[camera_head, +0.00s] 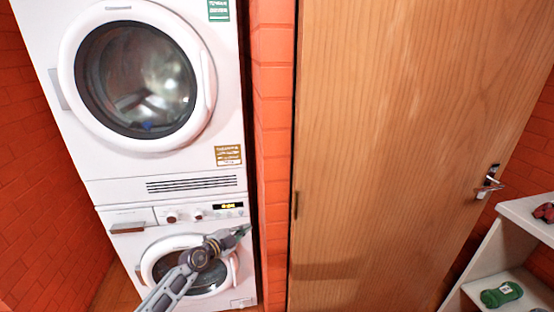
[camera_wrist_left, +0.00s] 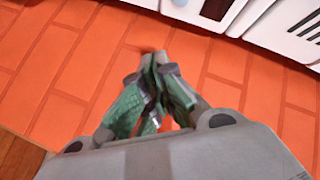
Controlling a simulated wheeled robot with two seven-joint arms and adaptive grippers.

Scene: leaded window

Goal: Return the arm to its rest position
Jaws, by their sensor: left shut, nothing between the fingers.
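My left arm comes in from the bottom left in the head view. My left gripper (camera_head: 241,231) is in front of the lower white washing machine (camera_head: 245,287), near its right edge and just below its control panel. In the left wrist view the two fingers of my left gripper (camera_wrist_left: 156,62) are closed together with nothing between them. The orange brick-patterned surface lies beyond the fingers there. The gap between the gripper and the machine cannot be told. My right gripper is in neither view.
A white dryer-like machine (camera_head: 190,160) with a round door is stacked above the lower one. A wooden door (camera_head: 390,130) with a metal handle (camera_head: 489,182) stands to the right. A white shelf (camera_head: 520,211) at the far right holds a green item (camera_head: 501,295) and a red item (camera_head: 545,212).

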